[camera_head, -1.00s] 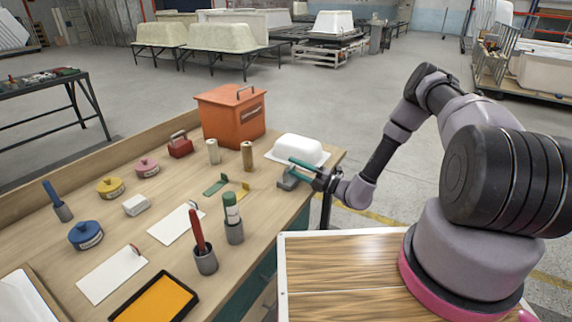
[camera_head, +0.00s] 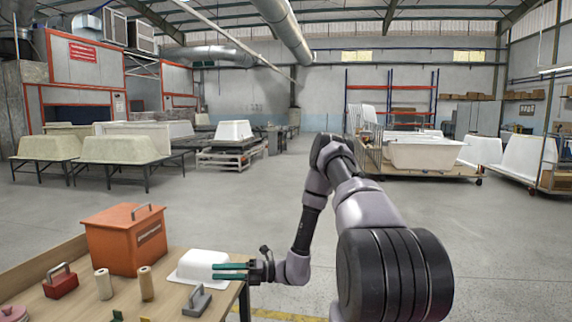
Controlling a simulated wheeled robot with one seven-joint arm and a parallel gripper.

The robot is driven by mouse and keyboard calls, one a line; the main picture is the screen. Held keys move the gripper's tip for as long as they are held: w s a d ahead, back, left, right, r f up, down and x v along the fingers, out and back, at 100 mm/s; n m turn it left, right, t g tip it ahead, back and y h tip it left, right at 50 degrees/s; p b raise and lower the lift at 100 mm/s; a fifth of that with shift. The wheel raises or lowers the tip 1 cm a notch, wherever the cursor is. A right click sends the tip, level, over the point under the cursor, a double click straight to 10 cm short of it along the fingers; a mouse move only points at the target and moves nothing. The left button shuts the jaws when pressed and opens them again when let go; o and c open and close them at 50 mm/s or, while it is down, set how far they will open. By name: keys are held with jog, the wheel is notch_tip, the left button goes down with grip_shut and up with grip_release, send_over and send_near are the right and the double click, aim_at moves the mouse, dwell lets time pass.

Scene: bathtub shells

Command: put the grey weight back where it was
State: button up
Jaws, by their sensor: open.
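The grey weight (camera_head: 196,301), a flat block with a loop handle on top, sits upright on the wooden table near its right edge. My gripper (camera_head: 232,271) points left, with two teal fingers apart and nothing seen between them. It is just behind and above the weight in the picture, with the fingers in front of the small white tub model (camera_head: 201,265). I cannot tell whether a finger touches the tub model.
Part of a pink weight (camera_head: 14,314) shows at the lower left. The floor beyond is open, with bathtub shells on stands farther back.

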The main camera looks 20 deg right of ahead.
jog(key=s+d+r+n+g+h, duration=0.1)
jog(key=s+r+n+g+h, duration=0.3)
jog(key=r+n, duration=0.6)
jog(key=s+d+r+n+g+h, duration=0.2)
jog(key=s+r+n+h, duration=0.5)
jog(key=r, duration=0.5)
jog(key=s+d+r+n+t+h, duration=0.3)
jog(key=s+r+n, duration=0.3)
jog(key=r, duration=0.2)
jog(key=s+d+r+n+t+h, duration=0.2)
jog(key=s+d+r+n+t, duration=0.4)
jog(key=r, duration=0.3)
jog(key=shift+s+n+h, duration=0.15)
jog(key=shift+n+h, duration=0.25)
jog(key=shift+n, duration=0.1)
jog(key=shift+d, duration=0.1)
